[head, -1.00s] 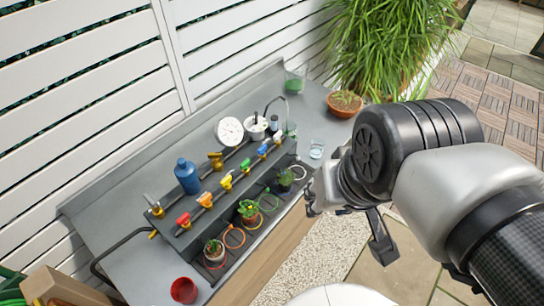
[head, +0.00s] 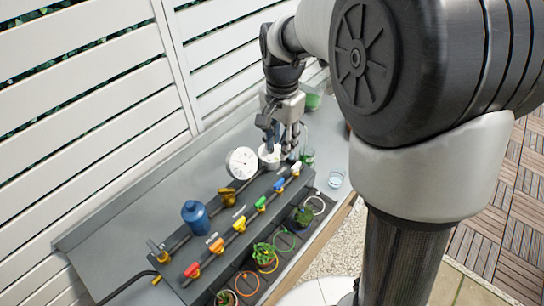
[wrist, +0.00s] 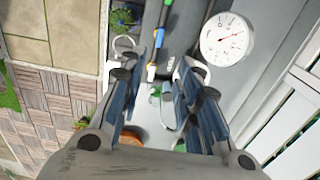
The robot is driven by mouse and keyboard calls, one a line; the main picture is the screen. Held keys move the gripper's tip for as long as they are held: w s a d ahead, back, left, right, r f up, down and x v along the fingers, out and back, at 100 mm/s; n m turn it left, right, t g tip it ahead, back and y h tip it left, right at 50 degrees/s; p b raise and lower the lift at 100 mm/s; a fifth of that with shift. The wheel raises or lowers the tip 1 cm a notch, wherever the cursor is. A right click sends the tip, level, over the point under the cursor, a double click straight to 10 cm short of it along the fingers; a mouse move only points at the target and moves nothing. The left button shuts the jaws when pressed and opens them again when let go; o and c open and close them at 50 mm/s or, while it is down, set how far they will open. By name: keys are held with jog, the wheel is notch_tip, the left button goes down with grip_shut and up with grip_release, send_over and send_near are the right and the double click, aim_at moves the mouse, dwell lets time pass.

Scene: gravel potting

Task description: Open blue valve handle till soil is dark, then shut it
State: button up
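The blue valve handle (head: 279,184) is on the pipe rail, between the green handle (head: 260,201) and the white handle (head: 295,168). It appears to be the blue piece in the wrist view (wrist: 158,32). My gripper (head: 283,150) hangs above the right end of the rail, behind the white handle and apart from the blue one. In the wrist view, its fingers (wrist: 170,88) are spread with nothing between them. A potted plant (head: 303,216) stands in front of the rail near the blue handle. Its soil shade is too small to tell.
A round white gauge (head: 242,163) and a white cup (head: 269,155) stand close to my gripper. Red, orange and yellow (head: 239,224) handles line the rail to the left.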

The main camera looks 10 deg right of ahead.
aim_at(279, 182)
notch_tip(279, 182, down, 16)
jog(key=b, duration=0.4)
jog(key=shift+r, duration=0.1)
jog(key=shift+c, duration=0.5)
grip_shut()
